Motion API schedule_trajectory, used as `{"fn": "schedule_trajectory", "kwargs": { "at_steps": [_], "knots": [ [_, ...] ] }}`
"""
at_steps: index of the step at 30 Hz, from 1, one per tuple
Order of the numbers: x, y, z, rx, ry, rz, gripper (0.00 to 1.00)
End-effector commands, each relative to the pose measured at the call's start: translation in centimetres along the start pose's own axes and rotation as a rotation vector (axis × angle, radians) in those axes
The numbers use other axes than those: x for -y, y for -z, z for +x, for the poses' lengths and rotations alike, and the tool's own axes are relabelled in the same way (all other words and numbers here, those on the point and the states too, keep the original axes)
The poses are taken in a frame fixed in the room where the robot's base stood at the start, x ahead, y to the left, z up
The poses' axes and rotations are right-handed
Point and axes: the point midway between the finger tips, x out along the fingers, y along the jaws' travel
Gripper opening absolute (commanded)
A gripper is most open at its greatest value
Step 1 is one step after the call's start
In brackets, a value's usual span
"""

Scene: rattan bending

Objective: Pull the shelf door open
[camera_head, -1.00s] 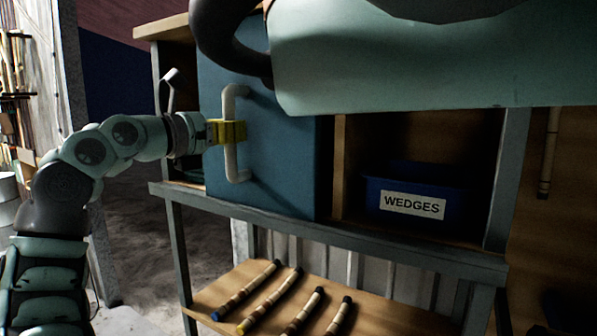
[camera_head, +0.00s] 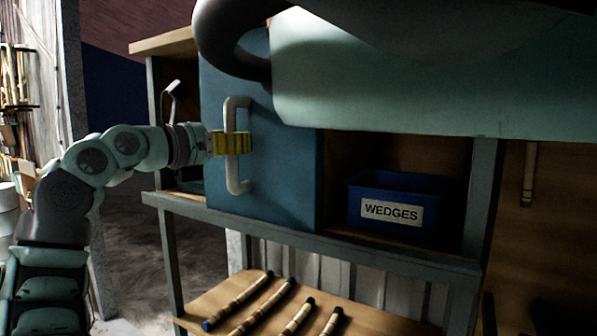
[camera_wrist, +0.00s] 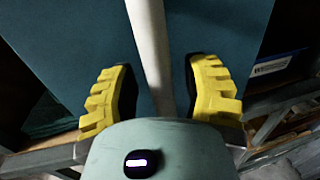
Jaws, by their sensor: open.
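The blue shelf door (camera_head: 280,185) stands at the left part of the shelf, with a narrow opening between its left edge and the shelf's left post. Its white vertical handle (camera_head: 237,181) also shows in the wrist view (camera_wrist: 148,45). My gripper (camera_head: 232,143) has yellow ridged fingers, one on each side of the handle bar. In the wrist view my gripper (camera_wrist: 160,90) is open, and gaps show between the bar and both fingers. The lower part of the bar is hidden behind my wrist in that view.
A blue bin labelled WEDGES (camera_head: 392,213) sits in the compartment right of the door. Several banded sticks lie on the lower wooden shelf (camera_head: 200,297). My own arm covers the upper right of the head view.

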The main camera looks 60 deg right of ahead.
Motion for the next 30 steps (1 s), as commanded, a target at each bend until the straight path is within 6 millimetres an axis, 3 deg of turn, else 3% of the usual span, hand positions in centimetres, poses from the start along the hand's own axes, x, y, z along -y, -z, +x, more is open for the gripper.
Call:
{"fn": "schedule_trajectory", "kwargs": {
  "at_steps": [8,13,30],
  "knots": [
    [0.0,0.0,-0.1,0.0,-0.001,0.0,0.52],
    [-0.2,0.0,-1.1,0.0,-0.005,0.002,0.52],
    [-0.2,0.0,-10.6,0.001,-0.006,-0.001,0.52]
  ]
}}
